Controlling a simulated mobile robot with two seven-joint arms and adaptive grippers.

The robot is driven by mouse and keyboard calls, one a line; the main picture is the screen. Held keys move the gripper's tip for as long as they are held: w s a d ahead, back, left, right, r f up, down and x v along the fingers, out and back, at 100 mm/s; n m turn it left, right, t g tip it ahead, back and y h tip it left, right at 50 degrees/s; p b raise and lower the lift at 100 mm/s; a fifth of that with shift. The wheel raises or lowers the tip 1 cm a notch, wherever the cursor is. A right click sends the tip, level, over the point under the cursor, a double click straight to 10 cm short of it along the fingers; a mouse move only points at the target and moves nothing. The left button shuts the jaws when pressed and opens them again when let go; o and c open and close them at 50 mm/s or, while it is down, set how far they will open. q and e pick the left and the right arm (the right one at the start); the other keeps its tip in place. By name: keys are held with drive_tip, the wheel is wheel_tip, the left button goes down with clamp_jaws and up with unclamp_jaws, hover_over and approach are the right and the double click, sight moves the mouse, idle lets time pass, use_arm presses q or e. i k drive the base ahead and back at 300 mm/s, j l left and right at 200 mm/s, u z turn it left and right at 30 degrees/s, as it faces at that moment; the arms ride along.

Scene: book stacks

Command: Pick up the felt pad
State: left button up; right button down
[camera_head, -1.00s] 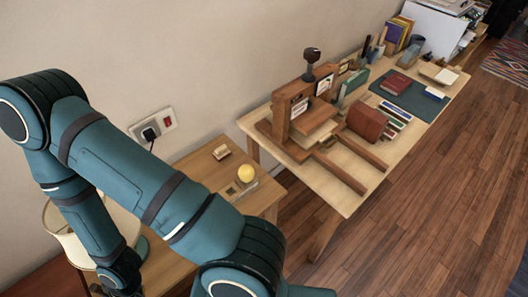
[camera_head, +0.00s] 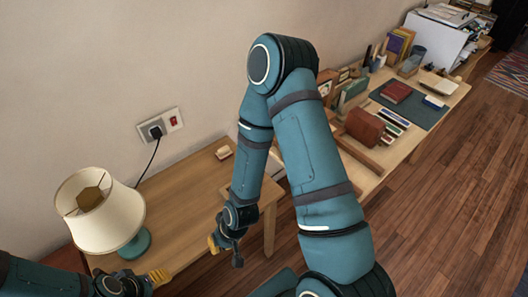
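I cannot pick out the felt pad for certain. A dark flat mat (camera_head: 421,112), which may or may not be it, lies on the long table at the right. My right gripper (camera_head: 226,250) hangs in front of the side table's front edge, far from the mat. Its fingers look spread, with nothing seen between them. My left gripper (camera_head: 158,279) shows at the lower left by the side table's near edge. Its yellow fingertip shows, but its opening is unclear. My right arm hides part of both tables.
The side table (camera_head: 185,205) bears a lamp (camera_head: 110,215) at its left and a small wooden block (camera_head: 223,152) at its back. The long table (camera_head: 392,158) holds a brown box (camera_head: 364,127), a red book (camera_head: 397,92) and several other items. Bare floor (camera_head: 455,185) lies at the right.

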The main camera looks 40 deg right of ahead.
sight(223, 153)
drive_tip(key=i+l+z, duration=0.1)
drive_tip(key=i+z, duration=0.2)
drive_tip(key=z, duration=0.15)
drive_tip(key=i+z, duration=0.3)
drive_tip(key=z, duration=0.15)
drive_tip(key=i+l+z, duration=0.1)
drive_tip(key=z, duration=0.2)
drive_tip(key=i+l+z, duration=0.1)
drive_tip(key=z, duration=0.15)
drive_tip(key=l, duration=0.1)
